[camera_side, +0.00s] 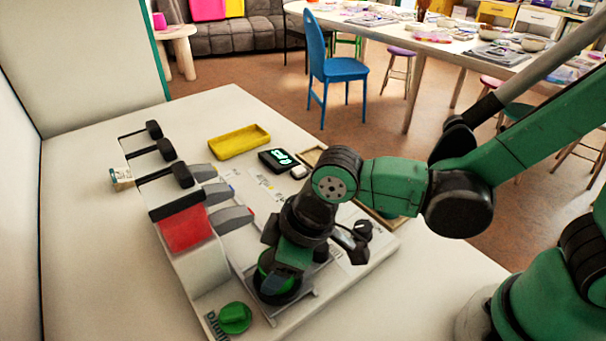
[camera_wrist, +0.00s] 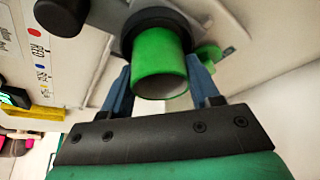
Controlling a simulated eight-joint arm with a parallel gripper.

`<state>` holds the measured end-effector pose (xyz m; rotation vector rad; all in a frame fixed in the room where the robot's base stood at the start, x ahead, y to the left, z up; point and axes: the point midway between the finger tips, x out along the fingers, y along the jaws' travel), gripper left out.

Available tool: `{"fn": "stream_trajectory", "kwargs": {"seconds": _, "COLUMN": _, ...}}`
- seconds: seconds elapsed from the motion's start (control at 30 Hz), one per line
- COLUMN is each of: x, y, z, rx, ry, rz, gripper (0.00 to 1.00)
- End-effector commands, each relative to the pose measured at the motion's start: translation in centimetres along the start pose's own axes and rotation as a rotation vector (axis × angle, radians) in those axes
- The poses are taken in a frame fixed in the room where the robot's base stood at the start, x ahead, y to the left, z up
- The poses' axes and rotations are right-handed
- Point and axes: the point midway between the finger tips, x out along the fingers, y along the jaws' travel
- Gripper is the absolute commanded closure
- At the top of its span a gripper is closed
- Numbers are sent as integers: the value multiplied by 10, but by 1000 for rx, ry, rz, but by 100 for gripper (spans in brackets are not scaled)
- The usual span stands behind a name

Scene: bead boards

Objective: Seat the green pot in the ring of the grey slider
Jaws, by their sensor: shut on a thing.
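The green pot (camera_wrist: 160,58) is a short open cylinder between the two blue fingers of my gripper (camera_wrist: 160,66), which is shut on it. Its far end meets a black ring (camera_wrist: 148,17) and looks to be inside it; how deep it sits I cannot tell. The grey slider (camera_wrist: 112,55) shows as a pale surface beside the ring. In the side view my gripper (camera_side: 284,262) points down over the front end of the board, and a green sliver of the pot (camera_side: 262,273) shows above the dark ring (camera_side: 278,296). My wrist hides the rest.
A green knob (camera_side: 235,318) stands just left of my gripper. A red block (camera_side: 185,229) and several grey levers (camera_side: 232,219) line the board. A yellow tray (camera_side: 239,142) and a small display (camera_side: 278,159) lie farther back. The table's left side is clear.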

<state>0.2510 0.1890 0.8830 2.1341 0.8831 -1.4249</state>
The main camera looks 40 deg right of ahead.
Motion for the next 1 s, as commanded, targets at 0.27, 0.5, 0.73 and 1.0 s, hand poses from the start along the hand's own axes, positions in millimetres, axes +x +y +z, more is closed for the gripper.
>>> {"fn": "stream_trajectory", "kwargs": {"seconds": 0.27, "x": 1, "y": 0, "z": 0, "rx": 0, "ry": 0, "rz": 0, "gripper": 99}}
{"fn": "stream_trajectory", "kwargs": {"seconds": 0.5, "x": 5, "y": 0, "z": 2, "rx": 0, "ry": 0, "rz": 0, "gripper": 99}}
{"fn": "stream_trajectory", "kwargs": {"seconds": 0.73, "x": 6, "y": 0, "z": 2, "rx": 0, "ry": 0, "rz": 0, "gripper": 99}}
{"fn": "stream_trajectory", "kwargs": {"seconds": 1.0, "x": 6, "y": 0, "z": 2, "rx": 0, "ry": 0, "rz": 0, "gripper": 8}}
